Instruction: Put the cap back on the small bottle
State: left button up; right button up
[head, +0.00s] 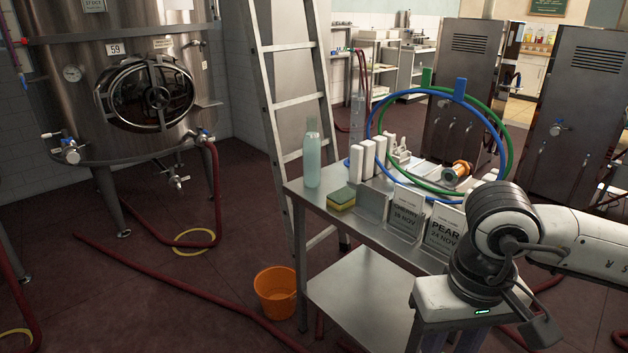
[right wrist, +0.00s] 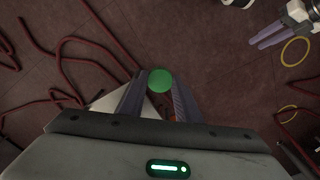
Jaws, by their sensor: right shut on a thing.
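My right gripper (right wrist: 159,80) is shut on a round green thing (right wrist: 160,81), which looks like the cap seen from above. In the head view the right gripper (head: 464,338) points down in front of the steel bench, cut by the bottom edge, and its load is not visible there.
A ladder (head: 297,100) leans behind. Red hoses cross the floor.

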aim_at(311, 141)
jog(key=u, duration=0.65)
jog(key=i, duration=1.05)
jog(key=z, duration=0.55)
jog(key=i, duration=0.55)
jog(key=z, duration=0.65)
